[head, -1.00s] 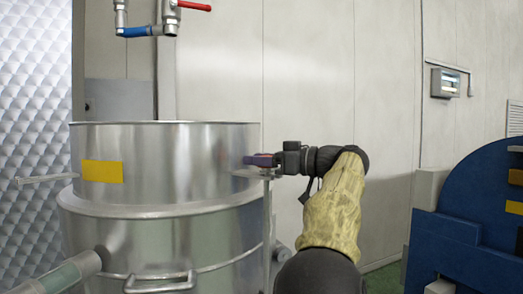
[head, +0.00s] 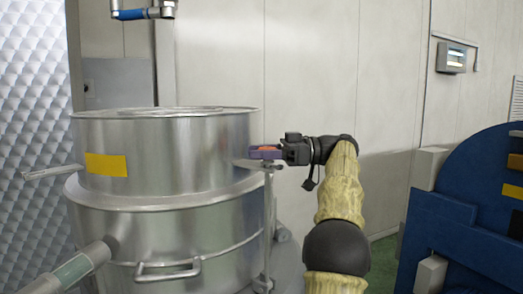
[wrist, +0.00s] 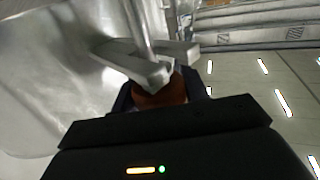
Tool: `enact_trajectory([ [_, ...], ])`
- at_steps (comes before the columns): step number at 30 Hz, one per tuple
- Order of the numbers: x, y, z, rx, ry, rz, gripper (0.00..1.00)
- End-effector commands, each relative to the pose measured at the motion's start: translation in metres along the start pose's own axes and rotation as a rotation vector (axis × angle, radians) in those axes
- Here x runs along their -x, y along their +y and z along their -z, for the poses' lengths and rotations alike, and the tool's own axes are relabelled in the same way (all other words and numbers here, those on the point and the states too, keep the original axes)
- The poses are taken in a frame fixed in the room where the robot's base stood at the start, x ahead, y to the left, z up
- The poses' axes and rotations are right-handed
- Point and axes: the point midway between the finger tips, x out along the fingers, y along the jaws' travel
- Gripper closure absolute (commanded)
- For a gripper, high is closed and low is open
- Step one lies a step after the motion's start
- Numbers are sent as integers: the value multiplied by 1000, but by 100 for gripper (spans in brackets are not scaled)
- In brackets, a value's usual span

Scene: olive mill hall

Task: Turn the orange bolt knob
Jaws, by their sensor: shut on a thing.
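The orange bolt knob (wrist: 160,96) shows in the wrist view between the dark fingers, below a grey metal bracket (wrist: 148,70). In the head view a little of the orange knob (head: 266,148) shows at my gripper (head: 262,152). My gripper is shut on the knob, and its fingers hide most of it. The gripper reaches in from the right, at the right side of the steel tank (head: 160,150), by the upper end of a thin upright rod (head: 268,215).
A blue machine (head: 465,215) stands at the right. A pipe with a blue part (head: 133,14) hangs above the tank. A metal handle (head: 168,270) is on the tank's front. A small wall box (head: 451,57) is at the upper right.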

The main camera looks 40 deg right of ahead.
Motion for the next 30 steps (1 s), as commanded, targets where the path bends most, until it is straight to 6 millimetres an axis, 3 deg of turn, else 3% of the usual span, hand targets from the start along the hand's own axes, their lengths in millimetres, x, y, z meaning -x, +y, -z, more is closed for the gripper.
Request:
enact_trajectory([
  [5, 0, 1, -5, -9, -4, 2, 78],
  [6, 0, 1, -5, -9, -4, 2, 53],
  [9, 0, 1, -4, -8, -4, 1, 34],
  [20, 2, 1, -1, -3, -1, -1, 34],
  [30, 41, 2, -1, -2, 0, -1, 34],
])
